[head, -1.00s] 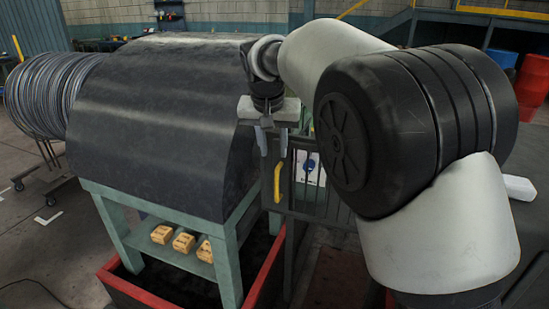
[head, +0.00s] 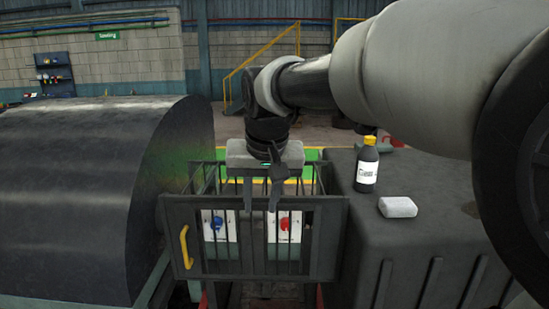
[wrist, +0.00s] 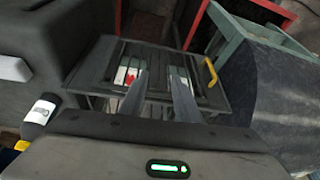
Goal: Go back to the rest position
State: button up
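My gripper (head: 260,200) hangs pointing down in front of the barred guard in the head view, with its two fingers apart and nothing between them. In the wrist view, my gripper (wrist: 161,85) also shows two separate fingers over the guard. The large dark drum (head: 70,200) is to its left and also shows at the right of the wrist view (wrist: 285,95). The barred guard (head: 330,235) has a yellow handle (head: 185,247) at its left. Behind its bars are a blue switch (head: 217,223) and a red switch (head: 285,223) on white plates.
A dark bench (head: 430,240) on the right bears a labelled black bottle (head: 367,166) with a yellow cap and a white block (head: 398,207). A brick wall and yellow stair rail (head: 262,50) are far behind.

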jog(key=s+d+f, duration=0.3)
jog(key=s+d, duration=0.5)
jog(key=s, duration=0.2)
jog(key=s+d+f+m+t+h, duration=0.1)
jog(key=s+d+f, duration=0.2)
jog(key=s+d, duration=0.6)
jog(key=shift+s+d+f, duration=0.15)
jog(key=shift+s+d, duration=0.05)
jog(key=shift+s, duration=0.9)
